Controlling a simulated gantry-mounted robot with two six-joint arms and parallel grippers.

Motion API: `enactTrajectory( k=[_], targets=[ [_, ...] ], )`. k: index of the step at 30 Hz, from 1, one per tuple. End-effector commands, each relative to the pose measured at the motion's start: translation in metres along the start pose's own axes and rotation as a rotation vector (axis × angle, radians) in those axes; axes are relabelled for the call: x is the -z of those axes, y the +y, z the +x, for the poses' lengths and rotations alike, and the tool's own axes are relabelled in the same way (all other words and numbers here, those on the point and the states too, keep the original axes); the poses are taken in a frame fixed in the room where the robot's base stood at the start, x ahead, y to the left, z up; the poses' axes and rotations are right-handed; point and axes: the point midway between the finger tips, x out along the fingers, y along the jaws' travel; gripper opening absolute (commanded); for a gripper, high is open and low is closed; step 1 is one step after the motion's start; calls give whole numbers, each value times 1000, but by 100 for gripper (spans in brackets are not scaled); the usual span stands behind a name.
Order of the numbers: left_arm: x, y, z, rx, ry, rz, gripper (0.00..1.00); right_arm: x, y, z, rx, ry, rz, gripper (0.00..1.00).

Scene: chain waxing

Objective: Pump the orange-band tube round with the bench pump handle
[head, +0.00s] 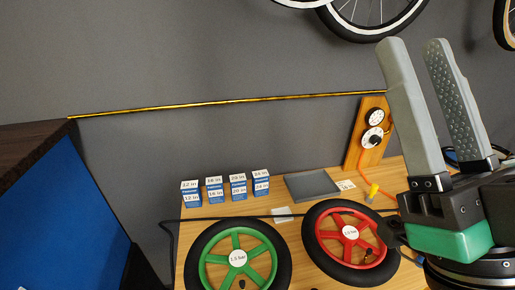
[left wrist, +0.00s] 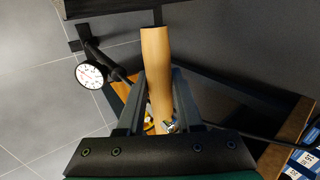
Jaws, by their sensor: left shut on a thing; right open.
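In the left wrist view my left gripper (left wrist: 158,76) is shut on a pale wooden handle (left wrist: 155,45), with one finger on each side of it. This looks like the bench pump handle; the pump body is mostly hidden. A round white gauge (left wrist: 90,74) on a black part is left of it. My left gripper does not show in the head view. My right gripper (head: 413,48) is open and empty, raised large at the right of the head view. I cannot make out a tube with an orange band in either view.
On the wooden bench lie a green-hubbed wheel (head: 237,258) and a red-hubbed wheel (head: 350,233). Several blue-and-white size boxes (head: 214,190) stand behind. A dark grey pad (head: 312,185) lies beside them. A wooden gauge board (head: 369,130) has an orange hose with a yellow end (head: 373,191).

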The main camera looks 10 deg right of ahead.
Motion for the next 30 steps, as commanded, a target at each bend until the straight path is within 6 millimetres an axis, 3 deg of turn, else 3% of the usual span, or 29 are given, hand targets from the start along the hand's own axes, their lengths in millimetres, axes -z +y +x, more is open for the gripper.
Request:
enactTrajectory(
  k=[1,24,27,30],
  targets=[
    [0,-18,-24,4,0,-1,0,19,0,21,0,0,0,50],
    [0,-131,-189,4,-1,0,0,155,1,168,0,0,0,50],
    [0,-138,-200,4,0,0,0,164,1,178,0,0,0,50],
    [0,-136,-197,4,0,0,0,161,1,175,0,0,0,50]
  ],
)
